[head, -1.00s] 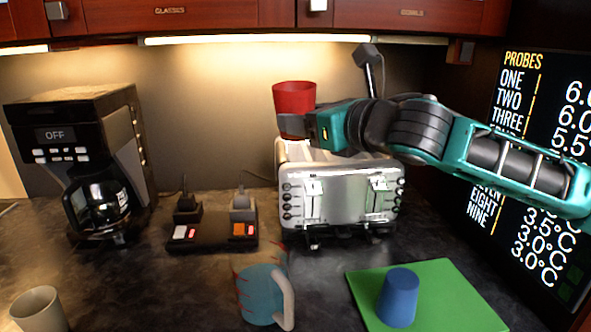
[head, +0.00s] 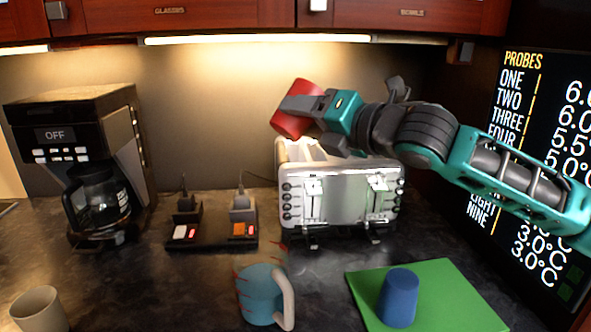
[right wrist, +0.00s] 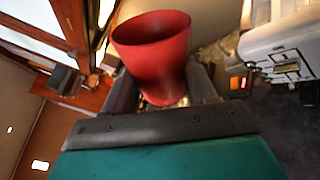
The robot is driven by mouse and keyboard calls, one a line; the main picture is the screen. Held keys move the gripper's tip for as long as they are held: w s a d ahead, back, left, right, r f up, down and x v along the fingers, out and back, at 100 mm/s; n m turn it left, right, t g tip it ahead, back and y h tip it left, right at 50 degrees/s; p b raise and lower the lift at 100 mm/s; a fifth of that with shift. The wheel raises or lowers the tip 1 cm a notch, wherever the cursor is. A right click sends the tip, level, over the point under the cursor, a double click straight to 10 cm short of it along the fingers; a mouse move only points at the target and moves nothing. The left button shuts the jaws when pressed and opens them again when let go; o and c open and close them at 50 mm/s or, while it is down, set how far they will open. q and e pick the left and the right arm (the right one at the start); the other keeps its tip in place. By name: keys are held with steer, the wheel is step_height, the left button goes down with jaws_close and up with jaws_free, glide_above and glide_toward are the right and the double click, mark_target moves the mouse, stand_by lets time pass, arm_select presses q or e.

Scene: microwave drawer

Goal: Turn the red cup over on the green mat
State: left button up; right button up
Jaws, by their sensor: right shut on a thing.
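The red cup (head: 289,125) is in my right gripper (head: 299,105), held in the air above the toaster's left part. The green mat (head: 450,290) lies on the counter at the front right, well below the cup. My left gripper is out of view.
A blue cup (head: 399,298) stands on the mat's left part. A silver toaster (head: 340,200) stands behind the mat. A blue mug (head: 258,295) is left of the mat, a grey cup (head: 38,310) at front left. A coffee maker (head: 80,120) and charger (head: 210,232) stand further left.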

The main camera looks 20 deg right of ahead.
steer(key=shift+m, duration=0.7)
steer(key=m, duration=0.4)
steer(key=shift+m+y, duration=0.3)
steer(key=shift+m, duration=0.1)
steer(key=shift+m+t, duration=0.3)
steer(key=shift+m, duration=0.2)
steer(key=shift+f+m, duration=0.1)
steer(key=shift+m, duration=1.1)
steer(key=m, duration=0.2)
steer(key=shift+m+t, duration=0.3)
steer(key=shift+m, duration=0.5)
